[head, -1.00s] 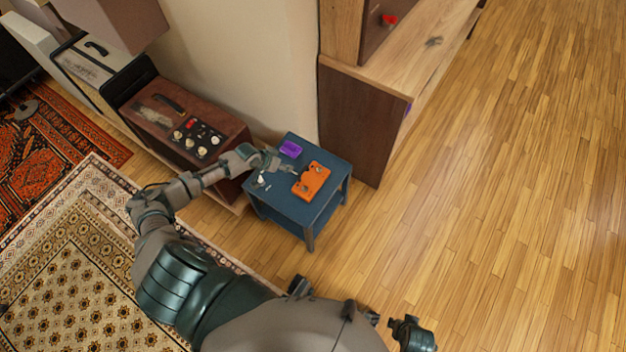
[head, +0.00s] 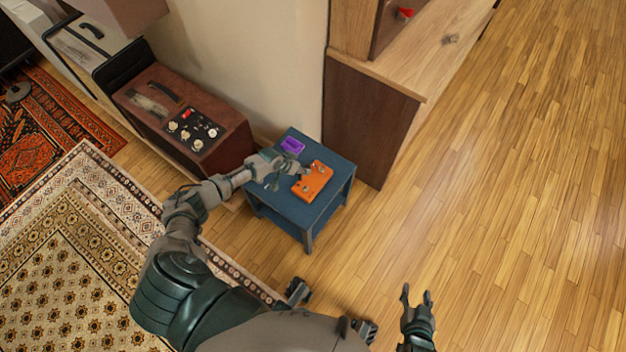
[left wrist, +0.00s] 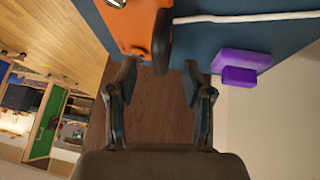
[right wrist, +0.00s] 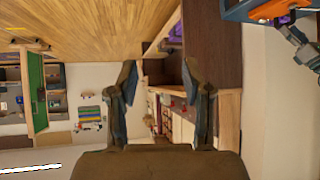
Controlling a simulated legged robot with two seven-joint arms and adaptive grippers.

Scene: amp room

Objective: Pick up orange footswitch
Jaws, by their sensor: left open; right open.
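The orange footswitch (head: 312,184) lies on the right part of a small blue table (head: 297,212). My left gripper (head: 293,169) is open, just left of the footswitch in the head view; contact cannot be told. Its open fingers (left wrist: 160,85) show nothing held. My right gripper (head: 417,294) is open and empty over the wood floor, away from the table; its fingers also show in the right wrist view (right wrist: 158,85).
A purple box (head: 292,146) sits at the table's back corner; it shows in the left wrist view (left wrist: 240,66). A brown amp (head: 185,122) stands left of the table. A wooden cabinet (head: 368,120) stands close behind right. The floor (head: 500,220) at right is clear.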

